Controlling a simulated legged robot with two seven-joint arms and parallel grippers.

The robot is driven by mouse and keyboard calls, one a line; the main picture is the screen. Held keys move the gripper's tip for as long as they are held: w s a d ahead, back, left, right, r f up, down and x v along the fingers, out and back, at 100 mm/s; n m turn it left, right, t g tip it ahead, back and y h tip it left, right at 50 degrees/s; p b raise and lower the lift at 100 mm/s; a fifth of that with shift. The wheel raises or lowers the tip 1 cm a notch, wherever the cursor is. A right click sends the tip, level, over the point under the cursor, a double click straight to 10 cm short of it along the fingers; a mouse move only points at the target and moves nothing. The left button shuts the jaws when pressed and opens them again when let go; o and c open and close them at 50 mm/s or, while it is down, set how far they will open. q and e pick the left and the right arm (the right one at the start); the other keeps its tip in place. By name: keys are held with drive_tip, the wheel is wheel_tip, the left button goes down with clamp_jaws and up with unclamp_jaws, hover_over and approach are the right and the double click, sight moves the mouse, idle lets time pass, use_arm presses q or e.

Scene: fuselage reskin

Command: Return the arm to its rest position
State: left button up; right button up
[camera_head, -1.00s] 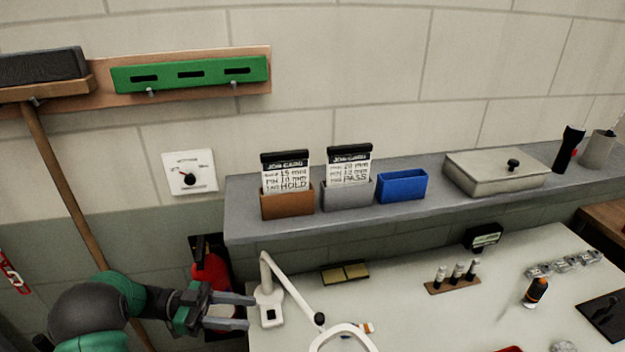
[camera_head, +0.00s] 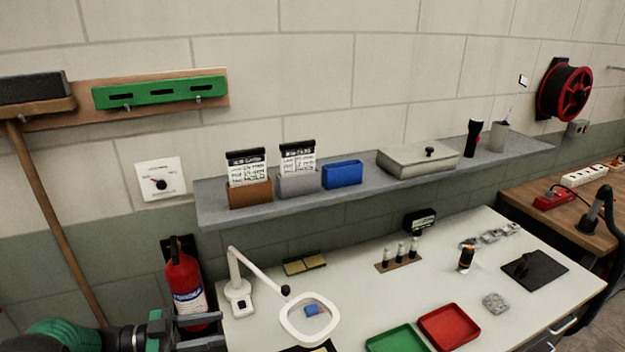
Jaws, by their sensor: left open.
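My left gripper (camera_head: 200,331) is low at the left of the head view, at the left edge of the white workbench (camera_head: 345,265). Its two fingers point right, apart, with nothing between them. The fingers are just below and partly in front of the red fire extinguisher (camera_head: 185,280) on the wall. My left arm (camera_head: 65,336) comes in from the bottom left corner and is mostly cut off by the picture's edge. My right gripper is not in view.
A white magnifier lamp (camera_head: 238,290) stands close right of my left gripper. A green tray (camera_head: 397,338) and a red tray (camera_head: 449,326) lie on the bench. Above, a grey shelf (camera_head: 225,212) holds card holders and a blue bin (camera_head: 342,173).

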use_arm(q)
drive_tip(key=w+r+n+t+y, duration=0.2)
drive_tip(key=w+n+t+y, duration=0.5)
drive_tip(key=w, duration=0.3)
drive_tip(key=s+f+n+g+y, duration=0.3)
drive_tip(key=s+f, duration=0.1)
drive_tip(key=s, duration=0.5)
drive_tip(key=s+d+f+n+g+y, duration=0.1)
drive_tip(key=s+f+n+g+y, duration=0.1)
drive_tip(key=s, duration=0.7)
drive_tip(key=s+d+f+n+g+y, duration=0.1)
drive_tip(key=s+f+n+g+y, duration=0.2)
drive_tip(key=s, duration=0.6)
wheel_tip(320, 180, down, 3)
drive_tip(key=shift+s+d+r+n+g+y+p, duration=0.2)
drive_tip(key=shift+n+g+y+p, duration=0.15)
drive_tip(key=shift+g+y, duration=0.4)
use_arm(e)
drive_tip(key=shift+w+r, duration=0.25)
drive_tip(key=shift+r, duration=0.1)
use_arm(q)
drive_tip(key=shift+a, duration=0.1)
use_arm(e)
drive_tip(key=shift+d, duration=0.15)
